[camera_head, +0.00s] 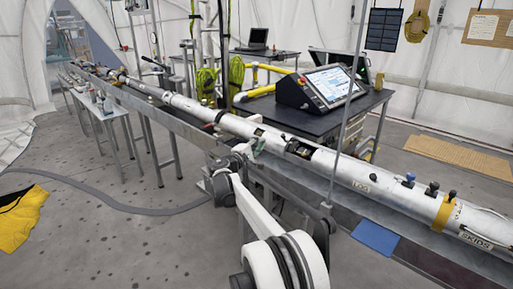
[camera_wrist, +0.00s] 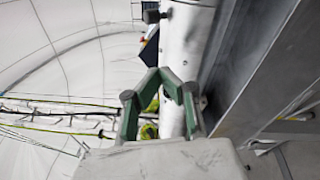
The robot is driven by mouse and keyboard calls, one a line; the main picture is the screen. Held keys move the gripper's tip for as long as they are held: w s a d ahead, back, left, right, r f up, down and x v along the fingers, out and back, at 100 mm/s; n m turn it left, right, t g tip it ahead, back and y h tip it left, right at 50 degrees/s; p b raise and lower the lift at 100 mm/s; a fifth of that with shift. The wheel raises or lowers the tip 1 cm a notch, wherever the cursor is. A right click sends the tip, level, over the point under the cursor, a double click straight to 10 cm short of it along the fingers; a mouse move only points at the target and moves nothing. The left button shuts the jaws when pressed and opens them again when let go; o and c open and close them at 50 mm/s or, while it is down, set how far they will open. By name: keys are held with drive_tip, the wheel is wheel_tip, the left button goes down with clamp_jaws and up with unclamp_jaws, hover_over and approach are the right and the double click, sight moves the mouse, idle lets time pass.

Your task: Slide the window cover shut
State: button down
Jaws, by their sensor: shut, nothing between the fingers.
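A long white metal tube (camera_head: 345,170) runs diagonally across the head view. A dark window opening (camera_head: 299,149) shows in its upper side, right of my gripper. I cannot clearly tell the window cover from the tube around the opening. My gripper (camera_head: 251,148) is small and partly hidden at the near side of the tube, left of the window. In the wrist view my gripper's green-grey fingers (camera_wrist: 160,75) meet at the tips, shut and empty, close beside the tube (camera_wrist: 184,40). Whether they touch it is unclear.
The tube lies along a grey metal rail (camera_head: 385,215). Dark knobs (camera_head: 432,189) stand on the tube at the right, near a yellow band (camera_head: 444,211). A dark table (camera_head: 345,115) with a tilted screen console (camera_head: 327,86) stands behind. A blue sheet (camera_head: 376,237) is in front of the rail.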

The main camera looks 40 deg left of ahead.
sight(275, 139)
drive_tip(key=shift+w+d+r, duration=0.2)
drive_tip(key=shift+w+d, duration=0.3)
drive_tip(key=shift+w, duration=0.4)
drive_tip(key=shift+w+d+r, duration=0.15)
drive_tip(key=shift+w+d, duration=0.3)
drive_tip(key=shift+w, duration=0.45)
drive_tip(key=shift+w+d+r, duration=0.2)
drive_tip(key=shift+w+d, duration=0.3)
drive_tip(key=shift+w, duration=0.4)
drive_tip(key=shift+s, duration=0.1)
